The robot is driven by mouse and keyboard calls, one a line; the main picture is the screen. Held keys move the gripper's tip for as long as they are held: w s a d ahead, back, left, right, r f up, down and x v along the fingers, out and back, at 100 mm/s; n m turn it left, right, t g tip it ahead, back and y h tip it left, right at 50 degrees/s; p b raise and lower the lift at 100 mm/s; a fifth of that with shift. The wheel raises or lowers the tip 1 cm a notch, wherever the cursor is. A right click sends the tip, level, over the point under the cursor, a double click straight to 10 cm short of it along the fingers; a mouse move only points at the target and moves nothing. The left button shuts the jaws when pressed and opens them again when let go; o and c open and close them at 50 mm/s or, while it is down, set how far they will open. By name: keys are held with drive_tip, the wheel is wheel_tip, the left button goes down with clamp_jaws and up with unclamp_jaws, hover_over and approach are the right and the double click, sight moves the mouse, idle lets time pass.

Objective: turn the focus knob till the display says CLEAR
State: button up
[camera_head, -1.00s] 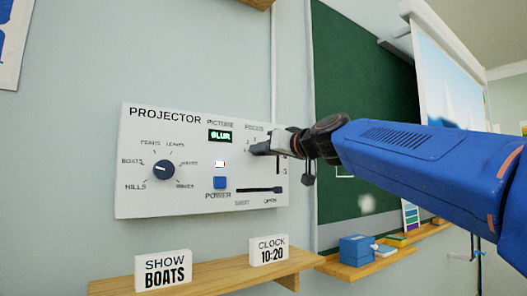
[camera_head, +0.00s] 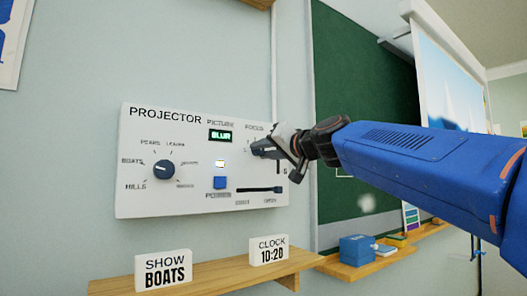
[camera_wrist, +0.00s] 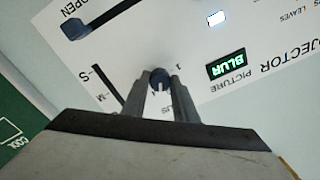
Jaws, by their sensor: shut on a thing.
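The white projector panel (camera_head: 135,205) is on the wall. Its green display (camera_head: 220,135) reads BLUR, and the same display (camera_wrist: 227,68) shows upside down in the wrist view. The dark round focus knob (camera_wrist: 160,77) has a white pointer mark and sits between the two fingers in the wrist view. My gripper (camera_wrist: 161,98) is shut on this knob. In the head view my gripper (camera_head: 264,149) reaches the panel's upper right under the FOCUS label and hides most of the knob.
The panel also has a picture dial (camera_head: 164,170), a blue power button (camera_head: 220,183) and a slider (camera_head: 258,190) below my gripper. A wooden shelf (camera_head: 215,274) holds SHOW BOATS (camera_head: 163,270) and CLOCK 10:20 (camera_head: 269,250) signs. A green chalkboard (camera_head: 355,120) is at right.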

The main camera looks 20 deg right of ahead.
drive_tip(key=shift+m, duration=1.7)
drive_tip(key=o, duration=1.1)
drive_tip(key=shift+c, duration=0.2)
drive_tip(key=shift+s, duration=0.1)
drive_tip(key=v, duration=1.7)
drive_tip(key=shift+s, duration=0.1)
drive_tip(key=shift+f, duration=0.1)
